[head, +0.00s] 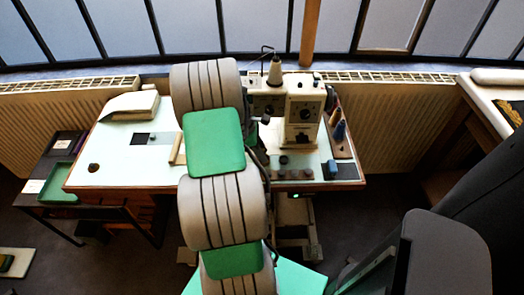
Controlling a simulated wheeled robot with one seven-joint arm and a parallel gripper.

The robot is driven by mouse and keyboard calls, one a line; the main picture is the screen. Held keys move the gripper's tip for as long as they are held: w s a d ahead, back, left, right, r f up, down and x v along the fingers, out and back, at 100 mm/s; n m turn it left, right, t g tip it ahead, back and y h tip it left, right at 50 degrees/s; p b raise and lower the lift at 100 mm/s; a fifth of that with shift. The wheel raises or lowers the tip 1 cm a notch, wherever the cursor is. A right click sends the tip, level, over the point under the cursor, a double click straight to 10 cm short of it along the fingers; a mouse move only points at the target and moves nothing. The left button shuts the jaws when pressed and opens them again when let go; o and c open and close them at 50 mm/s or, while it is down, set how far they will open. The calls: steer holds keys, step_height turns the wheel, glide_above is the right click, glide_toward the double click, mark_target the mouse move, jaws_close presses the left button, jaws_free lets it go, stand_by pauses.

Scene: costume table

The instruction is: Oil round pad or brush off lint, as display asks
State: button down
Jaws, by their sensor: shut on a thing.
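My arm crosses the middle of the head view and covers part of the table. My gripper is not visible; it is hidden behind the arm or out of frame. A white sewing machine (303,112) stands on the right half of the pale table (115,150). A small round brown thing (94,168) lies near the table's front left; I cannot tell if it is the pad. A dark and grey patch (144,139) lies left of my arm, with a small spot on it. A pale bar (178,147) shows beside the arm. I cannot make out any display text, brush or lint.
A folded cream cloth (130,106) lies at the back left. A wooden holder (342,142) with small dark and blue items stands at the right edge. Small dark round things (284,160) lie before the machine. A low side table with a green tray (60,182) is at left.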

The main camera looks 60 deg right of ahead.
steer(key=shift+a+f, duration=0.1)
steer(key=shift+f, duration=0.05)
step_height(320, 180, up, 7)
steer(key=p, duration=0.7)
